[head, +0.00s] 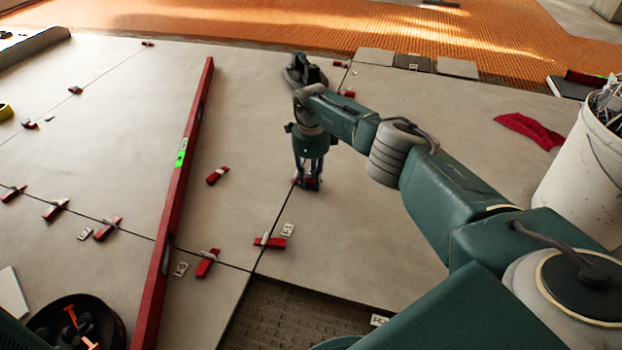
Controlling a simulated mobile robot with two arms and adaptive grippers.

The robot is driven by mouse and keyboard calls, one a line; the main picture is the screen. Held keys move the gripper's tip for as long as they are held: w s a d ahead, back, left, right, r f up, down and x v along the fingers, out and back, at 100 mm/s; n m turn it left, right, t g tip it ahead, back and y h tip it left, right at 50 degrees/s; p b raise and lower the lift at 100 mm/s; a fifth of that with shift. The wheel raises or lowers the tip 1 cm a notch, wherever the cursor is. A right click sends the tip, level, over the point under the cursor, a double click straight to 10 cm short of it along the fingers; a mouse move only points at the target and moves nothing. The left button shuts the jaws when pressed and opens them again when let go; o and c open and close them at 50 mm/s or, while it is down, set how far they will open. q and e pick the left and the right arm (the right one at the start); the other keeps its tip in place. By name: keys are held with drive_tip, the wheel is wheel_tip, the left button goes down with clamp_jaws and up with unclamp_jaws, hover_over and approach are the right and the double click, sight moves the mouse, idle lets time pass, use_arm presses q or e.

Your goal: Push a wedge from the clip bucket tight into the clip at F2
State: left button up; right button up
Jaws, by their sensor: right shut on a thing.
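My right gripper (308,184) points down at the joint between two large tiles, shut on a red wedge (311,183) low at the tile surface. The fingers mostly hide that wedge and any clip there; I cannot tell how far it is in. Other red wedges sit in pale clips along the joints, one (270,241) at the front joint and one (207,263) left of it. A white bucket (572,180) at right holds pale, thin pieces. Small tags, one (287,229) near the front joint, are too small to read surely. My left gripper is out of view.
A long red level (172,215) lies across the tiles left of my right gripper. A dark grey tool (303,72) stands behind the gripper. A red cloth (530,130) lies at right. An untiled patch (290,315) is at the front; a black round container (110,325) is at bottom left.

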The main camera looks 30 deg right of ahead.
drive_tip(key=o, duration=0.9)
drive_tip(key=shift+c, duration=0.2)
